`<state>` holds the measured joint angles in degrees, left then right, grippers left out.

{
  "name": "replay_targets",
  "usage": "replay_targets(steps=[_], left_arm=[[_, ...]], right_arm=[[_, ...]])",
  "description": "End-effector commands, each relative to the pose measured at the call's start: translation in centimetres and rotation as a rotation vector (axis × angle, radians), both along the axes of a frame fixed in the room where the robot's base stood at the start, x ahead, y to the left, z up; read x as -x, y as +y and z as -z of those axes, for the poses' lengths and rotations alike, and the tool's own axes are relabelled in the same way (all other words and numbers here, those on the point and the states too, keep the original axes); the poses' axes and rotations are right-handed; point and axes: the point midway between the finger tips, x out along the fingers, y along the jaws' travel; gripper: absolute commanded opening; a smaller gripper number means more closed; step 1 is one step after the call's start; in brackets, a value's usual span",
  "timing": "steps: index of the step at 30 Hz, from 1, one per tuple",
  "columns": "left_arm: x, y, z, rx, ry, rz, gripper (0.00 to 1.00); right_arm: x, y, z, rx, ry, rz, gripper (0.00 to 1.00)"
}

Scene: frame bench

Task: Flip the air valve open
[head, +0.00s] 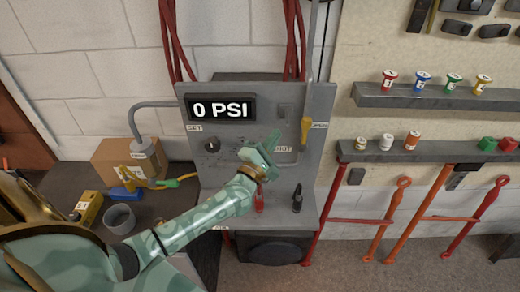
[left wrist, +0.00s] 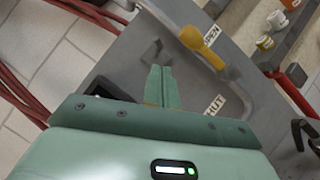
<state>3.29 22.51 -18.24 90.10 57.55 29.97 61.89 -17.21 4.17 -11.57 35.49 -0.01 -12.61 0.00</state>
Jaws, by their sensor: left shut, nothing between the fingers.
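The air valve has a yellow handle (head: 306,130) on the right side of the grey panel (head: 230,168). It stands upright along a grey pipe, beside the OPEN label (head: 320,125). The SHUT label (head: 283,149) is lower and to its left, partly covered by my gripper in the head view. The handle also shows in the left wrist view (left wrist: 203,47). My left gripper (head: 272,145) is shut and empty, in front of the panel, left of and below the handle, apart from it. Its closed fingers show in the left wrist view (left wrist: 160,80). My right gripper is out of view.
The display (head: 221,109) reads 0 PSI, above a black knob (head: 211,145) marked SET. Red and black fittings (head: 297,198) stand below my gripper. Shelves (head: 430,97) with small spools are at right. A cardboard box (head: 120,158) and grey cup (head: 119,218) are at left.

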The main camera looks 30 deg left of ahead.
Motion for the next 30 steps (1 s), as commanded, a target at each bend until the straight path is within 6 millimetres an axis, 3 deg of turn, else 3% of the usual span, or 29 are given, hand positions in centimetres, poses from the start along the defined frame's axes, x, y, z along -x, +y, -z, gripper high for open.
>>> replay_targets(steps=[6,10,30], left_arm=[[3.7,0.2,0.1,-0.001,0.002,0.000,0.00],[5.0,0.3,0.1,-0.002,0.002,-0.001,0.00],[5.4,0.3,0.0,-0.009,0.001,-0.003,0.00]], right_arm=[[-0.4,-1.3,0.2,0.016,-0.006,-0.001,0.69],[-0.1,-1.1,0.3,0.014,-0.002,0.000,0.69],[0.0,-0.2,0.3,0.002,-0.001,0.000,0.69]])
